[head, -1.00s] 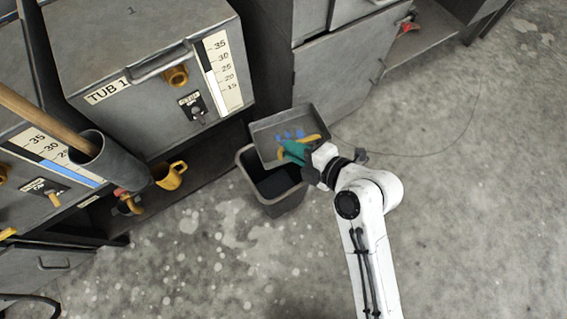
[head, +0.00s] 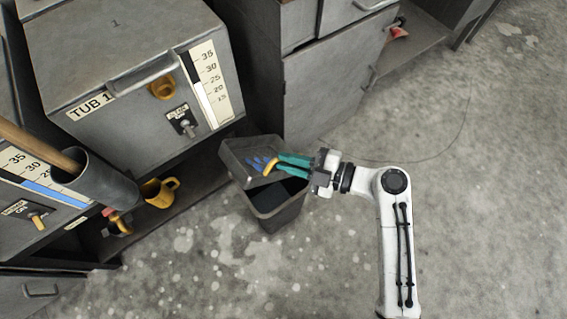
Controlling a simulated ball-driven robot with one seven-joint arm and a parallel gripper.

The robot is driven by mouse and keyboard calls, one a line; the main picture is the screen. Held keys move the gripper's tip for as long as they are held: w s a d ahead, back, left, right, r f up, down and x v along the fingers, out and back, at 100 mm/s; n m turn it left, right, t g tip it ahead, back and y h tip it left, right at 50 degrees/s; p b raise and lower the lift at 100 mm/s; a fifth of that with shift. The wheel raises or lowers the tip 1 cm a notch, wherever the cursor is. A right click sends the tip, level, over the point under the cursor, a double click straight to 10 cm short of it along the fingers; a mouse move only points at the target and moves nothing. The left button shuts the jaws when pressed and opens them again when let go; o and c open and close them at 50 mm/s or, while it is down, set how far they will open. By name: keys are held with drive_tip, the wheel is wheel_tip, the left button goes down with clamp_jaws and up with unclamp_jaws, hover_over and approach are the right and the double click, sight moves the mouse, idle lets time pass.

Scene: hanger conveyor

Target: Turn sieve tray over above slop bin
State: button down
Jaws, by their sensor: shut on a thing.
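The sieve tray (head: 236,150) is a shallow grey rectangular tray with a yellow handle (head: 270,166). It is held over the far left part of the slop bin and looks slightly tilted, not turned over. Several small blue pieces (head: 256,163) lie in it. My gripper (head: 282,164), with teal fingers, reaches in from the right and is shut on the tray at its yellow handle. The slop bin (head: 278,217) is a dark grey open bin on the floor. The tray and gripper hide part of its mouth; the visible inside is dark.
Tub 1 (head: 110,60) stands behind left with a yellow tap and gauge. A grey cabinet (head: 330,85) stands behind the bin. The concrete floor (head: 470,210) at right is clear; a thin cable crosses it.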

drive_tip(key=w+d+f+m+t+y+b, duration=0.1)
drive_tip(key=m+t+b, duration=0.3)
drive_tip(key=m, duration=0.4)
drive_tip(key=w+d+f+m+t+y+b, duration=0.1)
drive_tip(key=d+f+m+t+y+b, duration=0.1)
drive_tip(key=m, duration=0.6)
wheel_tip(320, 180, down, 2)
drive_tip(key=t+y+b, duration=0.1)
drive_tip(key=t+b, duration=0.1)
drive_tip(key=shift+w+d+m+t, duration=0.2)
drive_tip(key=shift+d+m+t, duration=0.05)
drive_tip(key=shift+m+t, duration=0.05)
